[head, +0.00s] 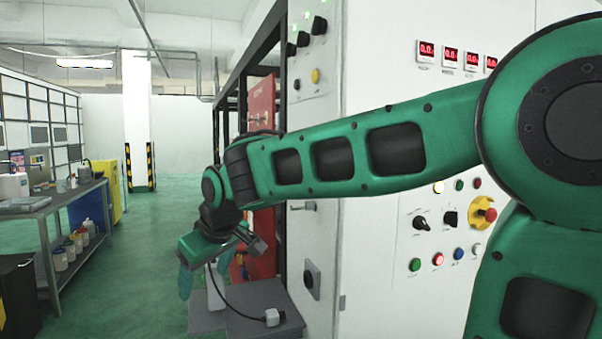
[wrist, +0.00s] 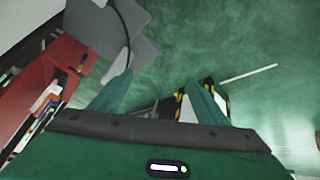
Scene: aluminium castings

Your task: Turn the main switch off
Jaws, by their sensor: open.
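A white control cabinet (head: 385,215) fills the right of the head view, partly hidden by my arm. No readable label tells which control is the main switch. A black rotary knob on a grey plate (head: 312,279) sits low on the cabinet's narrow side. Two black selector knobs (head: 421,223) (head: 450,218) and a red mushroom button on yellow (head: 484,213) are on its front. My gripper (head: 203,285) is open, pointing down, left of the cabinet and apart from these controls. In the wrist view my gripper (wrist: 160,85) has nothing between its fingers.
Grey boxes (head: 260,315) with a cable stand on the floor below my gripper. A red cabinet (head: 262,108) stands behind my forearm in the head view. A workbench (head: 50,205) with bottles is at left. Green floor (head: 150,270) between is clear.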

